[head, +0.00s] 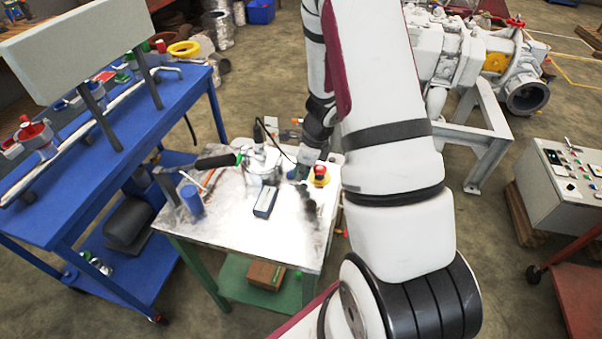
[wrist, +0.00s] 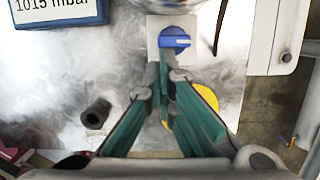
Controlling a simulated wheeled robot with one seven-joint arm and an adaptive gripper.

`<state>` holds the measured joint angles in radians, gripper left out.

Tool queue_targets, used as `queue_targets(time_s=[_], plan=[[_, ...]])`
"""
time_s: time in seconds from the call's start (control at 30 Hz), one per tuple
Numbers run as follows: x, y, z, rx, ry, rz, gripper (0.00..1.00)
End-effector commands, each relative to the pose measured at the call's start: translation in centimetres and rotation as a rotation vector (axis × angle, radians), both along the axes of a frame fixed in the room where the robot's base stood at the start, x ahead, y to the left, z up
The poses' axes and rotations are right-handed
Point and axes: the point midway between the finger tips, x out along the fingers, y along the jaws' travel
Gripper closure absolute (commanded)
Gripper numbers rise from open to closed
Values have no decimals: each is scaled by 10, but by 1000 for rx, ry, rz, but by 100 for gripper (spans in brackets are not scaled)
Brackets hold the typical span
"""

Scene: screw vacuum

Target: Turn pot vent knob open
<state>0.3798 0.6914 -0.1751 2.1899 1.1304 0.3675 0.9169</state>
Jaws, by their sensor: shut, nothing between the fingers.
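The blue vent knob (wrist: 174,39) sits on a light square plate at the top middle of the wrist view. Its pale pointer mark lies roughly sideways in the picture. A sliver of the metal pot (wrist: 178,5) shows above it; the pot (head: 262,167) stands on the small table in the head view. My gripper (wrist: 164,68), with green fingers, is shut and empty. Its fingertips lie just below the knob in the wrist view; whether they touch it I cannot tell. In the head view my gripper is at the pot's right and is mostly hidden by my arm.
A yellow-based red stop button (head: 319,175) stands close to my gripper. A blue gauge reading 1015 mbar (wrist: 58,10) and a black cylinder (wrist: 96,113) lie on the metal tabletop (head: 235,232). A blue cart (head: 95,190) stands left.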

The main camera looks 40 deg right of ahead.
Motion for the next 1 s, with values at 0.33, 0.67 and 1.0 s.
queue_targets(time_s=[0.33,0.67,1.0], plan=[[13,3,2,8,-12,11,100],[22,-1,3,7,-13,7,100],[7,-6,25,7,-12,8,100]])
